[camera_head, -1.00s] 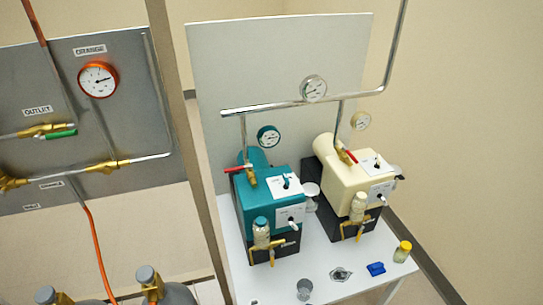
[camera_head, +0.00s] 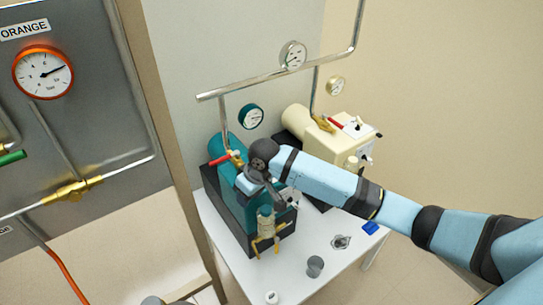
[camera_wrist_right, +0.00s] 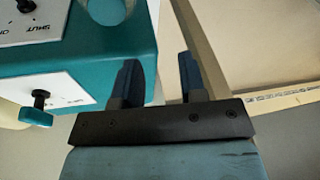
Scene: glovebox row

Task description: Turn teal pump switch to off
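The teal pump (camera_head: 226,190) stands on the white table. Its front plate (camera_head: 291,194) shows partly beside my right arm; its top plate is hidden behind the arm. In the right wrist view, the teal body (camera_wrist_right: 95,52) is at upper left. A front lever (camera_wrist_right: 38,108) with a black stem and teal tip projects from the white front plate; its lettering is unreadable. My left gripper is out of view.
The cream pump (camera_head: 338,140) stands beside the teal one, behind my arm. A brass valve (camera_head: 266,235) is on the teal pump's front. A grey cup (camera_head: 315,266) and blue object (camera_head: 370,228) are on the table. A pipe (camera_head: 250,85) runs above.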

